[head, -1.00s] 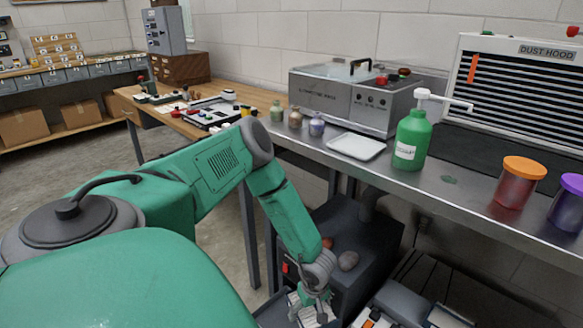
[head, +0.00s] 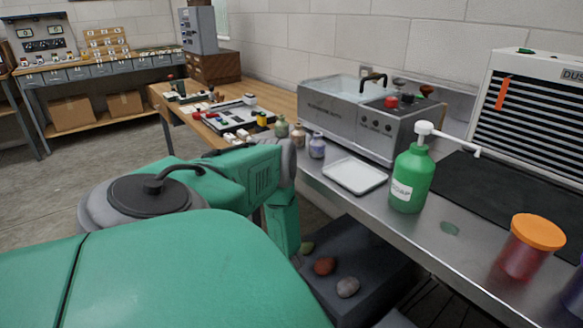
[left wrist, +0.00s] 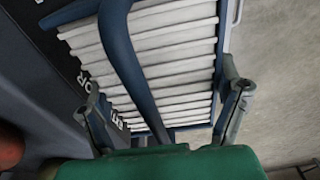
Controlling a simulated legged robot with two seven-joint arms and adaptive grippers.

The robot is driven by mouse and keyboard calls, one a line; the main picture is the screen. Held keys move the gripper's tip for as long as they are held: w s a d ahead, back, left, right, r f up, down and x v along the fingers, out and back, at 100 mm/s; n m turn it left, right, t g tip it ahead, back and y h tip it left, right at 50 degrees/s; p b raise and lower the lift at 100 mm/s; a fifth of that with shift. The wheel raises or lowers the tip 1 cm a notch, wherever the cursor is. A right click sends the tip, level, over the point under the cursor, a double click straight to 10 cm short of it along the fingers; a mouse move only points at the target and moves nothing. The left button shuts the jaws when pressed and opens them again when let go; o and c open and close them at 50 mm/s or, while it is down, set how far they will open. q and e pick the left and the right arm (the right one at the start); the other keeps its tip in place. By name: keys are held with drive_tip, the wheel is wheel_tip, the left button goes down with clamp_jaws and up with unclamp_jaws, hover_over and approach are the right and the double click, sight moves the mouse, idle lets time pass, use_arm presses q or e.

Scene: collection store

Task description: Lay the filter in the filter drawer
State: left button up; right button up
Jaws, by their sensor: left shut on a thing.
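The filter (left wrist: 180,60) fills the upper middle of the left wrist view, with white slat-like pleats and a blue frame. A dark blue curved bar crosses in front of the pleats. My left gripper (left wrist: 160,95) has one finger on each side of the picture and is shut on the filter. In the head view the left gripper and filter are hidden behind my arm and body and below the picture. A dark cabinet (head: 370,255) stands under the bench. I cannot make out the filter drawer clearly. My right gripper is not in view.
Several stones, including a red one (head: 325,266) and a grey one (head: 347,287), lie on the cabinet. The steel bench (head: 455,255) above carries a green soap bottle (head: 411,180), a white tray (head: 354,176) and an orange-lidded jar (head: 528,250). Open floor lies left.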

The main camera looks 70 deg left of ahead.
use_arm(q)
wheel_tip(320, 180, down, 22)
drive_tip(key=b, duration=1.6)
wheel_tip(320, 180, down, 5)
drive_tip(key=b, duration=0.4)
drive_tip(key=shift+s+r, duration=0.1)
drive_tip(key=shift+r, duration=0.2)
drive_tip(key=o, duration=1.1)
drive_tip(key=r+p, duration=0.4)
drive_tip(key=d+r+p, duration=0.1)
drive_tip(key=r+p, duration=0.7)
drive_tip(key=shift+w+d, duration=0.2)
drive_tip(key=shift+d, duration=0.05)
